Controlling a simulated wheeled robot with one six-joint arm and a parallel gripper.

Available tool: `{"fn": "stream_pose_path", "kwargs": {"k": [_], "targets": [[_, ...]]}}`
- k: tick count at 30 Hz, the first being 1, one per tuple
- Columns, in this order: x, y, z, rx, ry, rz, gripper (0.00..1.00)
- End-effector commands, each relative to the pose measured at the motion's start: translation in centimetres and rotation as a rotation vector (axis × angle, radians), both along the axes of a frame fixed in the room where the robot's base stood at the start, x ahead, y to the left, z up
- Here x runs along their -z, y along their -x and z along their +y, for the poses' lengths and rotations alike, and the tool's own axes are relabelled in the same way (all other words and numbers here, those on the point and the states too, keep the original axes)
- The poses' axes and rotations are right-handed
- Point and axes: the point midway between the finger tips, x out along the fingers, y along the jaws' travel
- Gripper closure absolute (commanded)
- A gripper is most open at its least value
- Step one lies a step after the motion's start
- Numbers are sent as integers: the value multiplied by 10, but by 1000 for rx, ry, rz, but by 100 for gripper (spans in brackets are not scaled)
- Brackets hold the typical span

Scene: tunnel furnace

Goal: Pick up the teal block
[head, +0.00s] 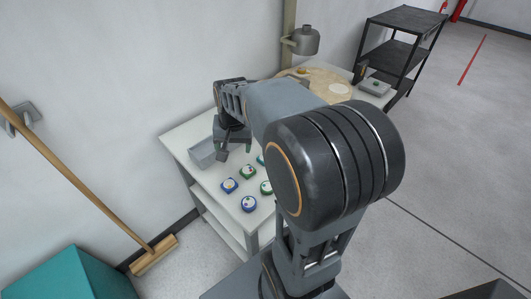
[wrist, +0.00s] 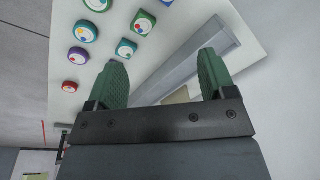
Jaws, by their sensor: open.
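The teal block (wrist: 126,49) is a small square piece with a pale round mark on top. It lies on the white table, just beyond the tip of my left finger in the wrist view. In the head view, a teal block (head: 260,160) shows only in part, beside my arm. My gripper (head: 235,150) is above the table near the grey tray. Its two green-padded fingers (wrist: 162,62) are wide apart and nothing is held between them. The teal block lies outside the gap, to its left in the wrist view.
A grey open tray (head: 203,153) stands at the table's left, and it shows between and beyond my fingers in the wrist view (wrist: 187,64). Several other marked blocks, including a blue block (head: 229,185) and a red one (wrist: 69,87), lie close around.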

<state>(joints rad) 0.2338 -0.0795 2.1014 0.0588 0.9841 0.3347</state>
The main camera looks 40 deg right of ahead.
Motion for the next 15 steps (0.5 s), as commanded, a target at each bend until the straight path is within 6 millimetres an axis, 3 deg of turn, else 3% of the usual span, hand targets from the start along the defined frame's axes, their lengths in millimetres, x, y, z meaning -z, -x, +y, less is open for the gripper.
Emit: {"fn": "stream_pose_path", "kwargs": {"k": [1, 6, 9, 15], "targets": [[-1, -15, -24, 111, -24, 36, 23], [19, -49, -95, 437, -93, 119, 23], [35, -59, -127, 585, -124, 158, 23], [59, -66, -167, 766, -163, 208, 23]]}}
